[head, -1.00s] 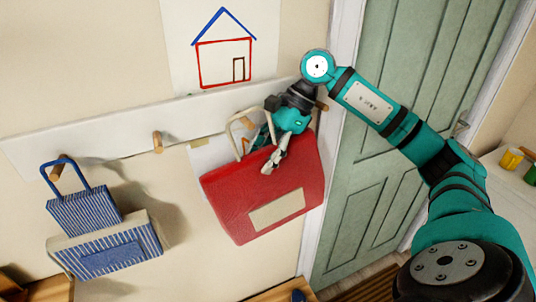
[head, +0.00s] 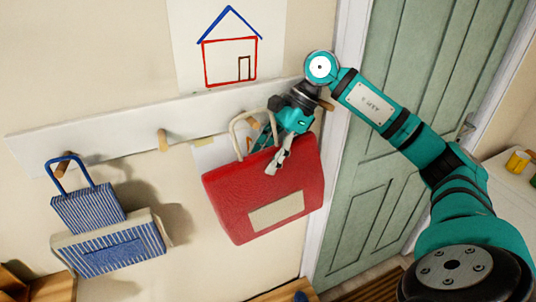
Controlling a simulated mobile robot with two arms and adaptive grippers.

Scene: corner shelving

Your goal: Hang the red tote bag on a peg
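The red tote bag (head: 238,200) is upright, a little tilted, in front of the wall at the middle of the head view. Its cream handle (head: 236,127) loops up above it. A wooden peg (head: 253,123) shows within the loop; I cannot tell whether it bears the handle. My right gripper (head: 271,153) is at the bag's top edge, by the right side of the handle. Its light fingertips overlap the red front. The gripper body hides part of the handle, and whether the fingers are closed on it is unclear. My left gripper is not in view.
The white peg rail (head: 105,130) runs along the wall. A bare peg (head: 163,140) is left of the red bag. A green door (head: 375,190) stands at right.

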